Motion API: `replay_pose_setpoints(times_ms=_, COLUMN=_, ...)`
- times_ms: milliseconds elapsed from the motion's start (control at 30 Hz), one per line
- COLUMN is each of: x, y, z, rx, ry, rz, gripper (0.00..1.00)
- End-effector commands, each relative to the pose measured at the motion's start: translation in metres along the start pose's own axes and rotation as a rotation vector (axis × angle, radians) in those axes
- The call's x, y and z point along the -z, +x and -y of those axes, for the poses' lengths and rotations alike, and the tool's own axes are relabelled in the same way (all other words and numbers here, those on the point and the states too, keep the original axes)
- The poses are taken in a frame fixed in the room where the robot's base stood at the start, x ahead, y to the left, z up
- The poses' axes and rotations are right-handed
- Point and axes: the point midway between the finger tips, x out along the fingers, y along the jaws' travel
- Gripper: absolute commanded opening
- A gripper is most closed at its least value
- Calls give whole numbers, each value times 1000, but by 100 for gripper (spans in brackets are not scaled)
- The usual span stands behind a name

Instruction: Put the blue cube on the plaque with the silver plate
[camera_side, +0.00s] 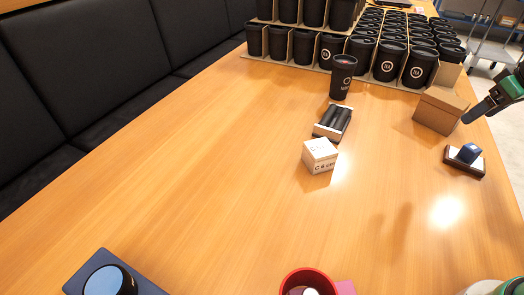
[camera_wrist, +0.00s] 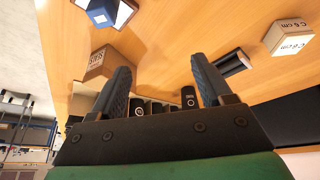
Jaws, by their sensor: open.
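The blue cube (camera_side: 469,153) sits on the plaque (camera_side: 479,165), a dark base with a pale silver plate, at the right of the table in the side view. In the wrist view the blue cube (camera_wrist: 101,12) and the plaque (camera_wrist: 124,14) show at the top left, cut by the frame edge. My gripper (camera_side: 470,114) is above and behind them in the side view, apart from the cube. The wrist view shows my gripper (camera_wrist: 163,75) with its two dark fingers spread and nothing between them.
A cardboard box (camera_side: 438,110) stands behind the plaque, close to my gripper. A white box (camera_side: 320,155), a dark tray with black rolls (camera_side: 334,121) and a black cup (camera_side: 342,78) stand mid-table. Rows of black cups (camera_side: 388,60) fill the back.

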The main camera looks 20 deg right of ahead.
Motion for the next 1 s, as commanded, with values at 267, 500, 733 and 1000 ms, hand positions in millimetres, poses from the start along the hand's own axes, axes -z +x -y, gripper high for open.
replay_pose_setpoints(times_ms=267, x=2, y=-3, z=141, rx=1, ry=-19, rz=-143, gripper=72)
replay_pose_setpoints(times_ms=500, x=-9, y=-3, z=180, rx=40, ry=-5, rz=-220, gripper=72)
replay_pose_setpoints(times_ms=733, x=-9, y=-3, z=181, rx=42, ry=0, rz=-223, gripper=72)
replay_pose_setpoints(times_ms=1000, x=-9, y=-3, z=181, rx=42, ry=0, rz=-222, gripper=72)
